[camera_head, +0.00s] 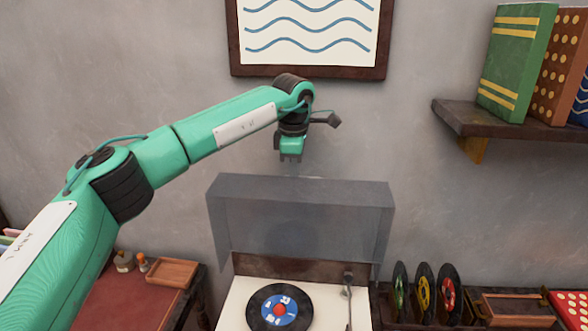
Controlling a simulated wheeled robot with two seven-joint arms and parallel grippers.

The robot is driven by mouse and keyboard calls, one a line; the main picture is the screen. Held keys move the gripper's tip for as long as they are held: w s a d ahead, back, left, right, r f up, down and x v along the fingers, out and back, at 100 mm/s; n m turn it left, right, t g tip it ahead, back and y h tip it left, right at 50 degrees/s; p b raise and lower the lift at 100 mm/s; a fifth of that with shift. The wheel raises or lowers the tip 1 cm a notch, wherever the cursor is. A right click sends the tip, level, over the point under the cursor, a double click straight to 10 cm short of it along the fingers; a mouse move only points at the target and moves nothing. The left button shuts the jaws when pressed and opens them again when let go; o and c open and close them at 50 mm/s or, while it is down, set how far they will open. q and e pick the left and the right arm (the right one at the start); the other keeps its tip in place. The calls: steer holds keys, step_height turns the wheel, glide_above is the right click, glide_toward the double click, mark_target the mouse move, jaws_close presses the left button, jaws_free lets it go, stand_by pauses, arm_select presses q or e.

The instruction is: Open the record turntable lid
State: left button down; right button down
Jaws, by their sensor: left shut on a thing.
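The turntable (240,290) stands at the bottom centre, with a black record (262,318) with a blue and red label on its platter. Its smoky see-through lid (300,215) is raised, standing up at the back of the turntable in front of the wall. My left gripper (291,158) points down at the middle of the lid's upper edge. The tone arm (348,288) is at the right of the record. My right gripper is not in view.
Several upright records (423,292) and a wooden tray (515,309) are right of the turntable. A wall shelf (495,120) with books is at the upper right. A framed wave picture (310,35) hangs above. A small wooden tray (172,272) lies on the left.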

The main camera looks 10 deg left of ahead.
arm_select(q)
steer(key=c, duration=1.5)
jaws_free()
steer(key=shift+w+f, duration=0.1)
